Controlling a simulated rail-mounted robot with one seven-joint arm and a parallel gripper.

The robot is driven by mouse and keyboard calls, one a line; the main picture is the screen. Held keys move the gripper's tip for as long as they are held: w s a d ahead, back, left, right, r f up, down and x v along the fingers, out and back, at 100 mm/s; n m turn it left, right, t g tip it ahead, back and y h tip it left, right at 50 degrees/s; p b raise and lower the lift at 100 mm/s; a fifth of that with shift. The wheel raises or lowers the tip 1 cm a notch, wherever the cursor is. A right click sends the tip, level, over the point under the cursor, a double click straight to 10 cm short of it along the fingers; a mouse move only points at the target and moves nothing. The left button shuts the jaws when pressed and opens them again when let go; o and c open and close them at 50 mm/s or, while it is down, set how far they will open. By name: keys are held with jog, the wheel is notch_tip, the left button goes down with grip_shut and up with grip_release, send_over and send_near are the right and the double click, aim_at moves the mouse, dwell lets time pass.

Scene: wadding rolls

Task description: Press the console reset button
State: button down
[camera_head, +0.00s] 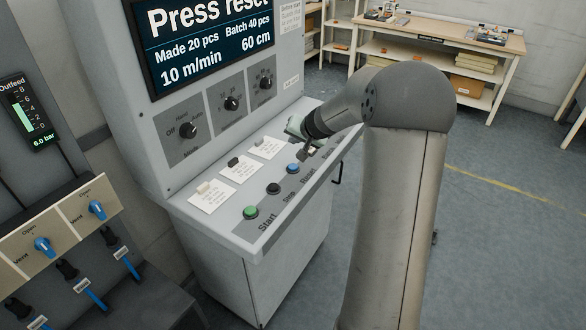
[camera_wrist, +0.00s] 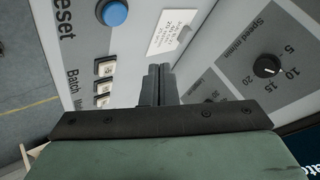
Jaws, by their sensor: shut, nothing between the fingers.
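The grey console (camera_head: 225,185) has a sloped ledge carrying a green Start button (camera_head: 250,212), a black Stop button (camera_head: 273,188) and a blue button (camera_head: 293,168). In the wrist view the blue button (camera_wrist: 114,13), beside the word "Reset", lies ahead and left of my fingers. My gripper (camera_head: 304,151) is above the ledge, just beyond the blue button in the head view. Its fingers (camera_wrist: 158,74) are together and empty, apart from the button. My arm hides the ledge's far right part.
The display (camera_head: 205,40) reads "Press reset". Rotary knobs (camera_head: 231,103) stand below it, and paper cards (camera_head: 242,168) lie on the ledge. Valve handles (camera_head: 43,246) are at left. A workbench (camera_head: 440,30) stands at the back; floor at right is clear.

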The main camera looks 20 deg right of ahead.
jog(key=b, duration=0.4)
send_over(295, 168)
notch_tip(295, 168, down, 6)
jog(key=shift+w+r, duration=0.1)
jog(key=shift+r, duration=0.1)
jog(key=shift+f+b, duration=0.75)
jog(key=shift+b, duration=0.1)
dwell(0.9)
jog(key=shift+f+b, duration=0.45)
jog(key=shift+b, duration=0.3)
jog(key=shift+f+b, duration=0.4)
jog(key=shift+b, duration=0.2)
dwell(0.5)
jog(key=shift+r+p, duration=0.4)
jog(key=shift+r, duration=0.45)
